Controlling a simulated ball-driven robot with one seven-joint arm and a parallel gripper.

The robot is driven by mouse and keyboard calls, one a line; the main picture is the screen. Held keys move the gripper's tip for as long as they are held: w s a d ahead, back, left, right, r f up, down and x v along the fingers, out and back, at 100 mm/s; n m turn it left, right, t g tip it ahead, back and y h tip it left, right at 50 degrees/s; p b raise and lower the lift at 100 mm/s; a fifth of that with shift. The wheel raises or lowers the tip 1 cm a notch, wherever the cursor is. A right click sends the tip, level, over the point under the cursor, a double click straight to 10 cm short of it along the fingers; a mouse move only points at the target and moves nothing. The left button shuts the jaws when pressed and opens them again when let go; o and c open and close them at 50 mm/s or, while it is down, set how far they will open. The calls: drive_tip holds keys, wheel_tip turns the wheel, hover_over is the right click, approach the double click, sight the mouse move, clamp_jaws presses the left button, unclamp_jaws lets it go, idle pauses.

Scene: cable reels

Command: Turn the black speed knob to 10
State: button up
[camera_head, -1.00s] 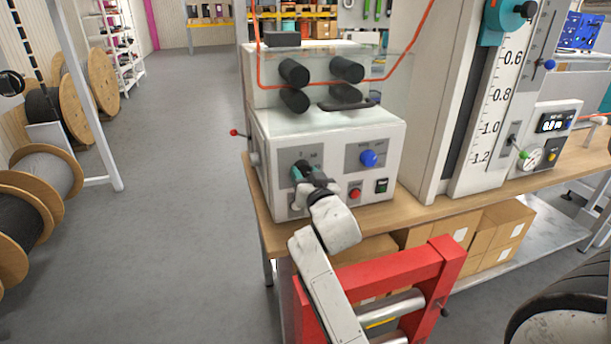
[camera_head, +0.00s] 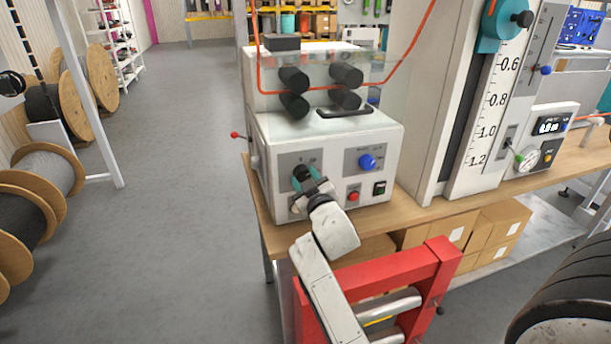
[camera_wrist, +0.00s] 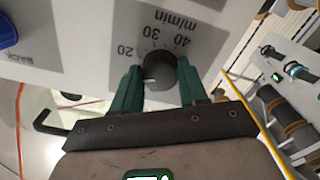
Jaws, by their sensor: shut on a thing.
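The black speed knob (camera_wrist: 159,68) sits on a grey dial plate on the front of a white machine. It also shows in the head view (camera_head: 303,173). My gripper (camera_wrist: 160,84) has a green finger on each side of the knob and is shut on it. In the head view my gripper (camera_head: 310,183) reaches the knob from the front right. The dial scale (camera_wrist: 155,32) shows 20, 30, 40 and "m/min", upside down in the wrist view. The lower numbers are hidden, and I cannot read where the knob points.
A red frame with rollers (camera_head: 452,270) stands below my arm. The floor to the left (camera_head: 170,230) is clear.

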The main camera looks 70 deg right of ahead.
drive_tip(key=shift+n+p, duration=0.5)
drive_tip(key=shift+n, duration=0.6)
drive_tip(key=o, duration=1.1)
drive_tip(key=shift+c, duration=0.2)
drive_tip(key=shift+a, duration=0.1)
drive_tip(key=b+v, duration=0.2)
drive_tip(key=v, duration=0.8)
drive_tip(key=shift+s+a, duration=0.2)
drive_tip(key=shift+a, duration=0.05)
